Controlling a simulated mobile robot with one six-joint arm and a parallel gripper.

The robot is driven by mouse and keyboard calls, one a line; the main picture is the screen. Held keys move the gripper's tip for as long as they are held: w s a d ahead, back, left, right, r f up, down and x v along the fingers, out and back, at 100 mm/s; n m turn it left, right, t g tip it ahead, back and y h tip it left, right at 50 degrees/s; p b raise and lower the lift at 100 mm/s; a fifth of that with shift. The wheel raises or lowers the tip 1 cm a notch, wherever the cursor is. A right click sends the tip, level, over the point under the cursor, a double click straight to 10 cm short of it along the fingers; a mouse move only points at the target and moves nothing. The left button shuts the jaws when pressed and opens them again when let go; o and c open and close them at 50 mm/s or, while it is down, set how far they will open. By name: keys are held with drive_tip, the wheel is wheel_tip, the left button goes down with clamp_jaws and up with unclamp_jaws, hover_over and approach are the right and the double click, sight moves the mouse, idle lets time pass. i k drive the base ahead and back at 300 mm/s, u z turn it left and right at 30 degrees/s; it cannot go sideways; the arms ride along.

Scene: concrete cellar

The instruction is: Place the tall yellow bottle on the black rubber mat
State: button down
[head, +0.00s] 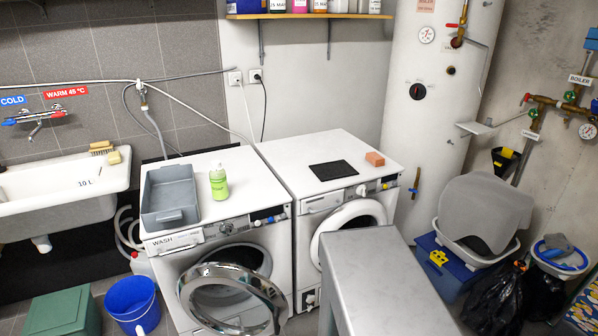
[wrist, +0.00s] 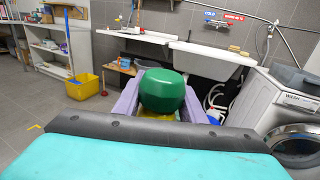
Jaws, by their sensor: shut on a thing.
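In the wrist view my gripper (wrist: 161,98) has two purple fingers, one on each side of a thing with a large rounded green top. A little yellow shows below that top, so it appears to be the tall yellow bottle (wrist: 162,88); most of its body is hidden. The fingers are shut on it. The black rubber mat (head: 333,170) lies flat and bare on top of the right-hand white machine in the head view. Neither my gripper nor the held bottle shows in the head view.
A reddish-brown block (head: 375,159) lies just right of the mat. On the left-hand washer (head: 215,158) stand a grey tray (head: 170,197) and a small light-green bottle (head: 218,183). The boiler (head: 440,90) rises behind the right-hand machine. In the wrist view a sink (wrist: 212,60) stands beyond the bottle.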

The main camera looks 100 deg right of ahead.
sight(338, 172)
drive_tip(key=u, duration=0.1)
drive_tip(key=k, duration=1.75)
drive_tip(key=z, duration=1.45)
